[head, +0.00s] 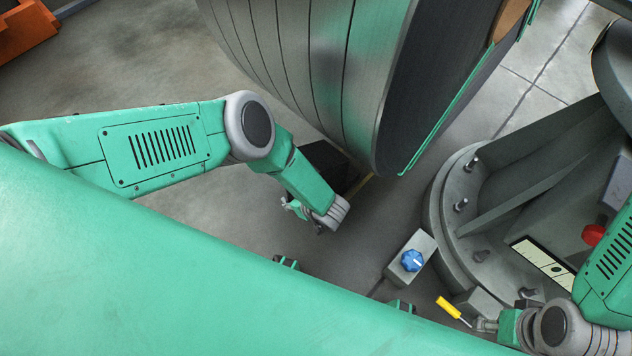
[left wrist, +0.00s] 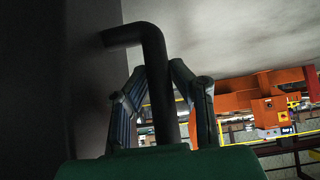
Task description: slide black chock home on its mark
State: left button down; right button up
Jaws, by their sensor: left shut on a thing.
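The black chock (head: 327,163) is on the floor against the underside of the large steel coil (head: 300,70) in the head view, partly hidden by my left forearm. A short yellow line (head: 361,184), probably part of its mark, shows beside the chock's right side. My left gripper (head: 308,216) is low beside the chock. In the left wrist view its two fingers are shut on a dark bent bar (left wrist: 155,70), which I take for the chock's handle. My right gripper (head: 484,325) is at the lower right, by the tip of a yellow-handled screwdriver (head: 449,307); its grip is unclear.
A grey box with a blue knob (head: 412,260) stands right of my left gripper. A round bolted base (head: 465,215) and a red button (head: 593,235) are at the right. Orange equipment shows top left (head: 25,28). The floor left of the coil is clear.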

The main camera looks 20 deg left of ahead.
pick_arm(q)
jog(key=shift+w+d, duration=0.3)
jog(key=shift+w, duration=0.45)
jog(key=shift+w+d, duration=0.35)
jog(key=shift+w, duration=0.35)
jog(key=shift+w+d, duration=0.3)
jog(key=shift+w, duration=0.65)
